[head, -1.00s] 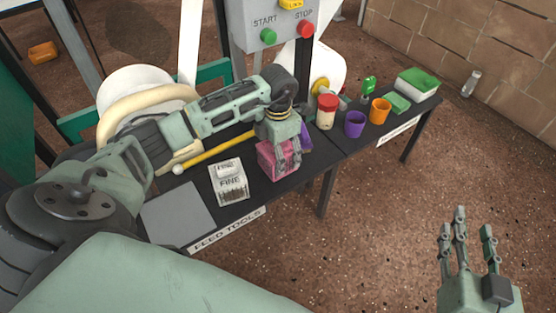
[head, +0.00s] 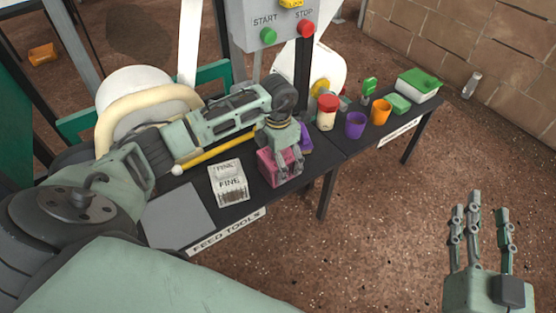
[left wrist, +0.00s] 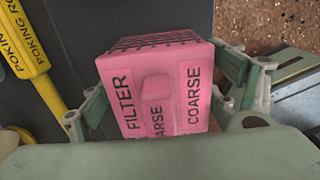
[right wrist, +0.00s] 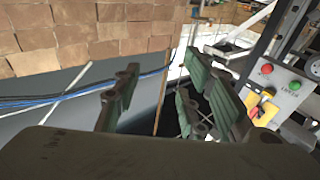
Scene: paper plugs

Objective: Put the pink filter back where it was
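The pink filter (head: 279,168), a box marked FILTER and COARSE, is on the black table beside the white FINE box (head: 229,182). My left gripper (head: 284,157) is over it from above, with fingers on both sides. In the left wrist view the pink filter (left wrist: 158,88) lies between the spread fingers, which are very close to its sides; contact is hard to judge. The filter's underside is hidden. My right gripper (head: 481,225) is open and empty, off to the right over the floor, fingers pointing up in the head view.
A grey plate (head: 177,216) lies at the table's left end and a yellow poking rod (head: 217,150) behind the boxes. A purple thing shows just behind the filter. Purple (head: 355,124) and orange (head: 381,111) cups stand on the right-hand table. START and STOP buttons are above.

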